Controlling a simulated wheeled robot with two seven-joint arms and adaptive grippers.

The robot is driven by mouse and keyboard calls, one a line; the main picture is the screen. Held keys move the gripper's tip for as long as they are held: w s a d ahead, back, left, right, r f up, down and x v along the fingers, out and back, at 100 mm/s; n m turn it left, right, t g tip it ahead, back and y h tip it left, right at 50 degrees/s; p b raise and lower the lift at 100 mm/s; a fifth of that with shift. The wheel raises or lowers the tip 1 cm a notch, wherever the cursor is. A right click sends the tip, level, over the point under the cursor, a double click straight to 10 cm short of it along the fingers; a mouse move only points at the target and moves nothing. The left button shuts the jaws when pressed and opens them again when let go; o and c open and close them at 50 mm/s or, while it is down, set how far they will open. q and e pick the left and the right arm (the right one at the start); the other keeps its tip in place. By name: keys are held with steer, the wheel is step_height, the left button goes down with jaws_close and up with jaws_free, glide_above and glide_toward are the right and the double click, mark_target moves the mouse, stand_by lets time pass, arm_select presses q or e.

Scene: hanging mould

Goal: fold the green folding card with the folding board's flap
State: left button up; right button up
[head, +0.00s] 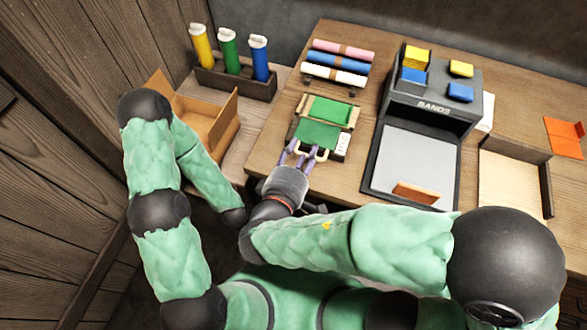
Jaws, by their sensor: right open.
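The green folding card (317,134) lies on the folding board (299,125), near the middle of the wooden table. Its far part (331,110) rests on the far section of the board, with a pale strip between the two green parts. My right gripper (306,150) is open at the near edge of the board, with its fingers reaching toward the card. I cannot tell whether the fingers touch the flap. My left arm hangs at the left, and its gripper is not visible.
A rack of rolls (337,64) stands behind the board. A grey bands dispenser (432,105) stands to the right. A cardboard box (205,118) and a holder with coloured tubes (233,82) are to the left. An open wooden tray (510,178) and orange card (563,138) lie far right.

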steer(key=v, duration=0.6)
steer(key=shift+s+f, duration=0.1)
stand_by(1.0)
stand_by(0.4)
